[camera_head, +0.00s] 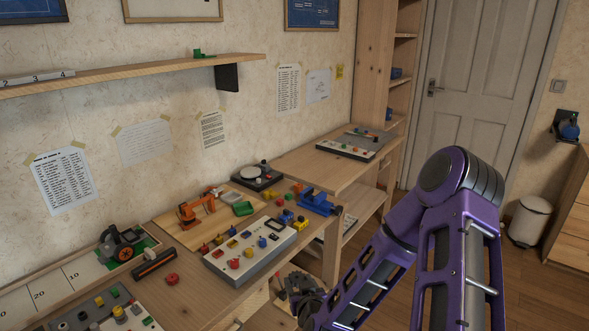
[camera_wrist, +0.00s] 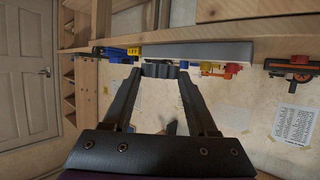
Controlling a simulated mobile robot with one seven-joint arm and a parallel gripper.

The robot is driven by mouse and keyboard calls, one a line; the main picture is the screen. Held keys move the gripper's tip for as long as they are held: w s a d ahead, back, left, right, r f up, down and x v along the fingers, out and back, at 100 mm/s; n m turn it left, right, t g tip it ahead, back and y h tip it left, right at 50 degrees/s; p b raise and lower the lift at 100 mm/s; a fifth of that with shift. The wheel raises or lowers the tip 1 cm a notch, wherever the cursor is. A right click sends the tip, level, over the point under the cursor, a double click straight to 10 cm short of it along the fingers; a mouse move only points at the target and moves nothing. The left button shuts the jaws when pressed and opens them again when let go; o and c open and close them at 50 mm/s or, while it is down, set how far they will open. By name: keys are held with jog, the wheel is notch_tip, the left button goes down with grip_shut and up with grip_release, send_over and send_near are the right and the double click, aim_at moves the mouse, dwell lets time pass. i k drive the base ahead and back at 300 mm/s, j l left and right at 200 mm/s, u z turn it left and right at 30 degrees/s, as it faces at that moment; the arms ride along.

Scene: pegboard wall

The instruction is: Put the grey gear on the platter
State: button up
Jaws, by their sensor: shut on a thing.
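My gripper (camera_wrist: 161,76) is shut on a grey gear (camera_wrist: 160,69), which shows toothed and dark grey between the fingertips in the wrist view. In the head view my gripper (camera_head: 299,288) is low, beside the front edge of the workbench and below its top; the gear cannot be made out clearly there. The likely platter (camera_head: 255,170) is the pale disc on a dark turntable box (camera_head: 262,180), at the back of the bench against the wall. It looks empty and stands well away from my gripper.
A white control panel (camera_head: 249,251) with coloured knobs lies near the bench's front edge, between my gripper and the turntable. A blue vice (camera_head: 316,203) stands right of it.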

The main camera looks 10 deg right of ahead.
aim_at(250, 171)
jog(key=l+z, duration=0.1)
jog(key=z, duration=0.25)
jog(key=i+z, duration=0.1)
jog(key=z, duration=0.3)
jog(key=l+z, duration=0.1)
jog(key=z, duration=0.25)
jog(key=i+l+z, duration=0.15)
jog(key=i+z, duration=0.65)
jog(key=i+u, duration=0.1)
jog(key=i, duration=0.35)
jog(key=i+l+u, duration=0.1)
jog(key=i, duration=0.35)
jog(key=i+u, duration=0.4)
jog(key=i+l+u, duration=0.2)
jog(key=u, duration=0.15)
jog(key=i+u, duration=0.15)
jog(key=u, duration=0.2)
jog(key=i+u, duration=0.2)
jog(key=u, duration=0.15)
jog(key=i+l+u, duration=0.1)
jog(key=u, duration=0.25)
jog(key=i+j+u, duration=0.1)
jog(key=u, duration=0.3)
jog(key=i+u, duration=0.2)
jog(key=u, duration=0.2)
jog(key=i+u, duration=0.2)
jog(key=u, duration=0.2)
jog(key=i+u, duration=0.2)
jog(key=u, duration=0.2)
